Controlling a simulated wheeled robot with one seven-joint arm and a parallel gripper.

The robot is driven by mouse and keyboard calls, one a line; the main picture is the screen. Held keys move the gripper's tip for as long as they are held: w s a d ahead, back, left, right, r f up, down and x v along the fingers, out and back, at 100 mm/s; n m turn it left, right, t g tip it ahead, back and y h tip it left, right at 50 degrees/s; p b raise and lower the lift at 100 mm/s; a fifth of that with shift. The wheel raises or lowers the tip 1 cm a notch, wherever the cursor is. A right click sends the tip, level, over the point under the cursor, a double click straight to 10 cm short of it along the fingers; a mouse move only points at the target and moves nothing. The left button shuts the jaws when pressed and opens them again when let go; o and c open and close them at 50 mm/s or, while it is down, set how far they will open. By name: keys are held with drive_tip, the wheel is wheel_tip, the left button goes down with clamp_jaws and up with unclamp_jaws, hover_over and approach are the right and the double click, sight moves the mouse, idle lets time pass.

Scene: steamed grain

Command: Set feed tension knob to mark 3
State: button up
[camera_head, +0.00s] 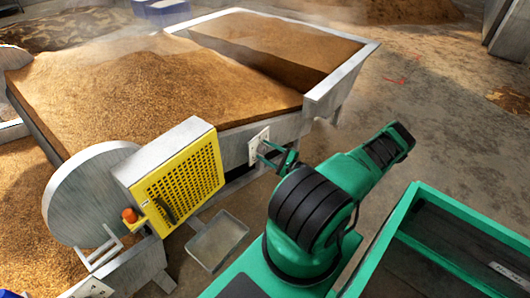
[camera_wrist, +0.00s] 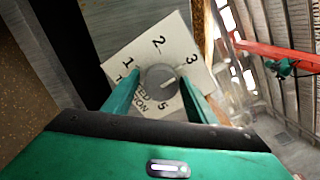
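The feed tension knob (camera_wrist: 158,80) is a round grey knob on a white dial plate (camera_wrist: 176,42) in the wrist view. Marks 1, 2, 3 and 5 show around it, with part of the label text; my right finger covers the space between 3 and 5. A pale line on the knob lies right of its centre, toward that covered space. My gripper (camera_wrist: 160,78) has one green finger on each side of the knob, apart, with a thin gap visible at the left. In the head view, my gripper (camera_head: 268,156) is at the dial plate (camera_head: 258,145).
The plate is on the side of a metal grain bin (camera_head: 340,82), right of a yellow perforated guard (camera_head: 180,182). An empty metal tray (camera_head: 218,240) lies below. A green-edged crate (camera_head: 455,208) is at lower right.

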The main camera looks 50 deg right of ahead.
drive_tip(key=shift+o, duration=0.3)
drive_tip(key=s, duration=1)
drive_tip(key=shift+s+d, duration=0.35)
drive_tip(key=shift+d, duration=0.1)
drive_tip(key=shift+w, duration=0.1)
